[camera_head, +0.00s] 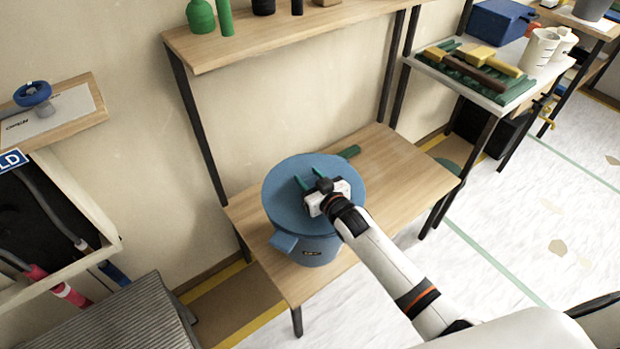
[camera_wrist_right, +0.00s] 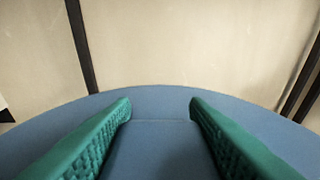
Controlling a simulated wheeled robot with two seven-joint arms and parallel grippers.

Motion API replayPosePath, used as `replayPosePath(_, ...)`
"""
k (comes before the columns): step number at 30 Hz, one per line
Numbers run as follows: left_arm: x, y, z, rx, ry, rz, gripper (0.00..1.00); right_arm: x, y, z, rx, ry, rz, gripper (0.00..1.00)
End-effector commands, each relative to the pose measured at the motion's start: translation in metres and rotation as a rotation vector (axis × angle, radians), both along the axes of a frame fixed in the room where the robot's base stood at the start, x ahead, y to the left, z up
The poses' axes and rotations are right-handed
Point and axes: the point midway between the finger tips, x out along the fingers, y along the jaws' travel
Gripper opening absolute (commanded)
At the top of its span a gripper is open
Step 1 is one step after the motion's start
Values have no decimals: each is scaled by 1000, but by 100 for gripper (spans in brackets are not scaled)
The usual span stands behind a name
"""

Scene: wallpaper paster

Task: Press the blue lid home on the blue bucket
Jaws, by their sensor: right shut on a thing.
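The blue bucket (camera_head: 318,250) stands on the wooden table, with a label on its front and a blue projection at its lower left. The round blue lid (camera_head: 287,172) lies over the bucket's top and hides its opening. I cannot tell whether its rim sits fully down all round. My right gripper (camera_head: 306,184) is above the middle of the lid, its green fingers shut on a blue raised part of it. In the right wrist view, the lid (camera_wrist_right: 160,95) spreads beyond the two fingers, with the blue part between them. My left gripper is not in view.
The wooden table (camera_head: 412,190) is clear to the bucket's right. A green object (camera_head: 350,151) lies behind the bucket. A wooden shelf (camera_head: 290,42) with green bottles runs above. A side table (camera_head: 490,95) with tools and white jugs stands at the right.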

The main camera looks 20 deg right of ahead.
Motion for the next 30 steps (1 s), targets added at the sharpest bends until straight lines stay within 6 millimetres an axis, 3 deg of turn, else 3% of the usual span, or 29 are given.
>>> replayPosePath(30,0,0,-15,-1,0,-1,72,0,0,-21,0,1,0,17)
